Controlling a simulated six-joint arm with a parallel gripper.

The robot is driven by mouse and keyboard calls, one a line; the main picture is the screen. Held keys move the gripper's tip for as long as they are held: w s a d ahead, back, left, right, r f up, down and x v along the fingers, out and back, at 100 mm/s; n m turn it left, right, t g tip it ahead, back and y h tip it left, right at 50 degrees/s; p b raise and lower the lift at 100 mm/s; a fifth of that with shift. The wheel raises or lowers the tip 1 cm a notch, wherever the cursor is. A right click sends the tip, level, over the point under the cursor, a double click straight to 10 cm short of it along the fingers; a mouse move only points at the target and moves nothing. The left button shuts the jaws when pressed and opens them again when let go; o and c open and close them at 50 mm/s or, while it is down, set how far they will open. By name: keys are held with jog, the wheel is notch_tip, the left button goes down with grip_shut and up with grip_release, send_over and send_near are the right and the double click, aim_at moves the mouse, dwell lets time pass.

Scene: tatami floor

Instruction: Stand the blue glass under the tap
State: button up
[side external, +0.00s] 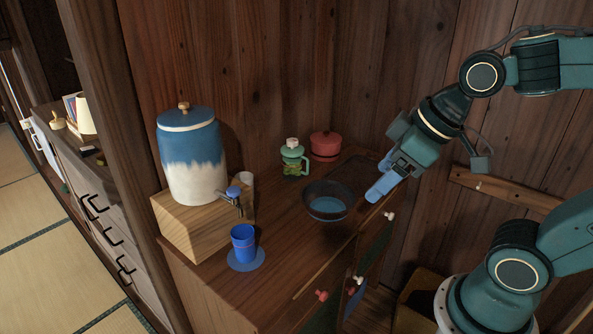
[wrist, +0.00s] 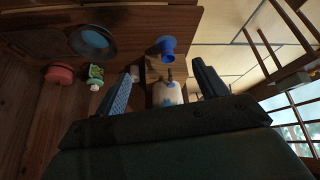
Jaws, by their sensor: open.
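The blue glass (side external: 243,236) stands upright on a round blue coaster (side external: 246,265) on the cabinet top. It also shows in the wrist view (wrist: 167,47). The tap (side external: 234,196) sticks out from the low front of a blue and white dispenser (side external: 190,160), which stands on a wooden block (side external: 192,229). The glass is in front of the tap; I cannot tell whether it is directly below the spout. My gripper (side external: 378,190) is open and empty, above the right end of the cabinet, well apart from the glass.
A dark bowl with a blue inside (side external: 328,201) stands between the glass and my gripper. A green jar with a white knob (side external: 293,158), a red lidded pot (side external: 326,146) and a white cup (side external: 246,180) stand further back.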

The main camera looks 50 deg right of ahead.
jog(key=s+m, duration=0.1)
jog(key=s+d+r+m, duration=0.1)
jog(key=s, duration=0.1)
jog(key=s+d+m+h, duration=0.1)
jog(key=shift+s+d+r, duration=0.2)
jog(key=shift+s+r, duration=0.15)
